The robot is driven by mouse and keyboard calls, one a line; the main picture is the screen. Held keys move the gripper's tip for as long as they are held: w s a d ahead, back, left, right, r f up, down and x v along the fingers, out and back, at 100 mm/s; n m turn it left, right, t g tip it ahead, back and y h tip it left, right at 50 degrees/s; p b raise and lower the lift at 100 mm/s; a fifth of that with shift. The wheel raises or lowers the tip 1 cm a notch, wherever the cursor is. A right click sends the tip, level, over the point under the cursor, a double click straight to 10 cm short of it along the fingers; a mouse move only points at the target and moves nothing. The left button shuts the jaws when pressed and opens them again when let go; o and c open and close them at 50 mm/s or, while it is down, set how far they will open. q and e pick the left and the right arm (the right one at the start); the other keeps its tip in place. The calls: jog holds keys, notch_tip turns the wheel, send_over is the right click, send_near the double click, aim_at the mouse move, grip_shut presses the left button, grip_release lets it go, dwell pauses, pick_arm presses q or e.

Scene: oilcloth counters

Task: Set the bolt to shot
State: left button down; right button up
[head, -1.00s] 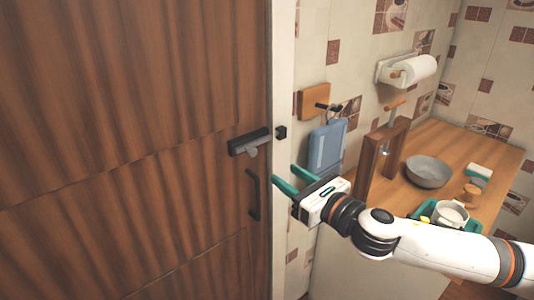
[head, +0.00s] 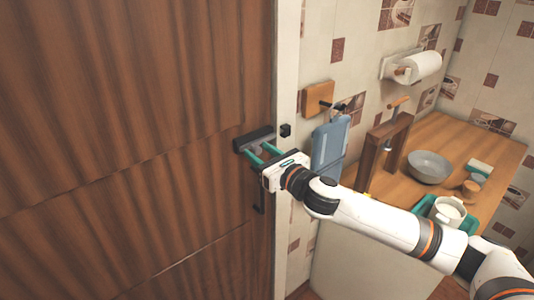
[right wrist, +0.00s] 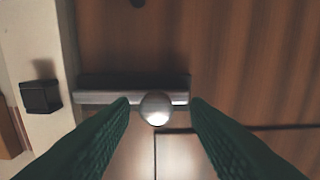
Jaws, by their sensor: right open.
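The bolt (head: 254,138) is a dark housing with a grey bar, fixed on the wooden door near its right edge. In the right wrist view the bolt (right wrist: 100,97) shows with its round metal knob (right wrist: 156,109). The black keeper (head: 285,130) sits on the pale door frame; it also shows in the right wrist view (right wrist: 40,97), with a gap between it and the bolt's near end. My right gripper (head: 254,149) is open at the bolt, its green fingers on either side of the knob, with no clear contact. My left gripper is out of view.
Right of the frame hang a blue board (head: 330,146) and a paper roll (head: 420,66). A wooden counter (head: 455,140) holds a grey bowl (head: 429,166) and other items.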

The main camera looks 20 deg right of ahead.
grip_shut()
jog(key=shift+w+d, duration=0.3)
jog(key=shift+d, duration=0.45)
jog(key=shift+w+d, duration=0.25)
jog(key=shift+d, duration=0.5)
jog(key=shift+w+d, duration=0.3)
jog(key=shift+d, duration=0.45)
grip_release()
jog(key=shift+s, duration=0.1)
jog(key=shift+s+d+f, duration=0.1)
jog(key=shift+s+d, duration=0.05)
jog(key=shift+s, duration=0.1)
jog(key=b, duration=0.7)
send_near(266, 140)
jog(key=v, duration=0.7)
jog(key=shift+s+d+r+b, duration=0.2)
jog(key=shift+s+d+b, duration=0.05)
jog(key=shift+s+b, duration=0.15)
